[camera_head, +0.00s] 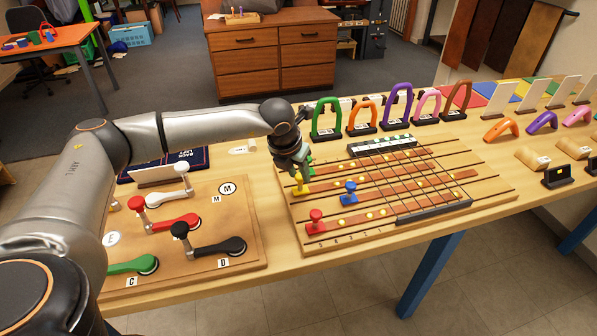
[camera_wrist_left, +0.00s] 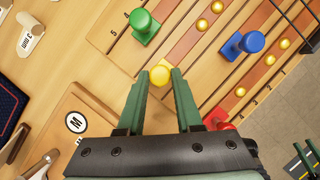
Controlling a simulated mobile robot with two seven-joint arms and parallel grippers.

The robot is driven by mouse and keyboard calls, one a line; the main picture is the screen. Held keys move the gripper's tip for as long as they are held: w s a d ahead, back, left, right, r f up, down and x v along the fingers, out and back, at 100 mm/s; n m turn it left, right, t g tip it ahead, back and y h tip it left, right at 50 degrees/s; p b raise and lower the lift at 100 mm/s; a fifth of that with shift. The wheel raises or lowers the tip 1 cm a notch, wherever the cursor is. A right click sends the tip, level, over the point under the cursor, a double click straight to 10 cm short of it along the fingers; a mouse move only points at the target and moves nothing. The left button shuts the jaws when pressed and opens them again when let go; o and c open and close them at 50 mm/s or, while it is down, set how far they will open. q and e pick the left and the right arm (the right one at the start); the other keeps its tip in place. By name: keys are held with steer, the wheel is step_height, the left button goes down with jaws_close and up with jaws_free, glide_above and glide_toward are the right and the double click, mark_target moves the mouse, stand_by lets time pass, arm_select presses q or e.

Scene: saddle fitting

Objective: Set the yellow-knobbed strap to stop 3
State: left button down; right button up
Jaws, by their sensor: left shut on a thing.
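The yellow knob (camera_head: 301,189) stands on its strap near the left end of the strap board (camera_head: 482,205). My left gripper (camera_head: 300,165) reaches down to it from above. In the left wrist view the yellow knob (camera_wrist_left: 160,76) lies between the fingertips of my left gripper (camera_wrist_left: 160,80), which is shut on it. The yellow strap is mostly hidden under the gripper in the wrist view. Brass studs (camera_head: 369,212) line the straps. Number marks lie along the board's edge, too small to read surely in the head view.
A green knob (camera_wrist_left: 141,22), a blue knob (camera_head: 350,190) and a red knob (camera_head: 315,216) stand close by on neighbouring straps. A dark bar frame with strings (camera_head: 435,210) covers the board's right part. A lever board (camera_head: 190,262) lies to the left; coloured arches stand behind.

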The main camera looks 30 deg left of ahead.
arm_select(q)
steer(key=shift+w+d, duration=0.25)
steer(key=shift+w, duration=0.05)
steer(key=b, duration=0.3)
glide_above(325, 188)
steer(key=shift+s+a+f, duration=0.1)
steer(key=shift+s+a, duration=0.1)
steer(key=shift+a, duration=0.05)
steer(key=shift+w+d, duration=0.25)
steer(key=shift+w, duration=0.05)
steer(key=shift+r, duration=0.2)
steer(key=c, duration=0.6)
jaws_free()
steer(key=shift+s+f, duration=0.1)
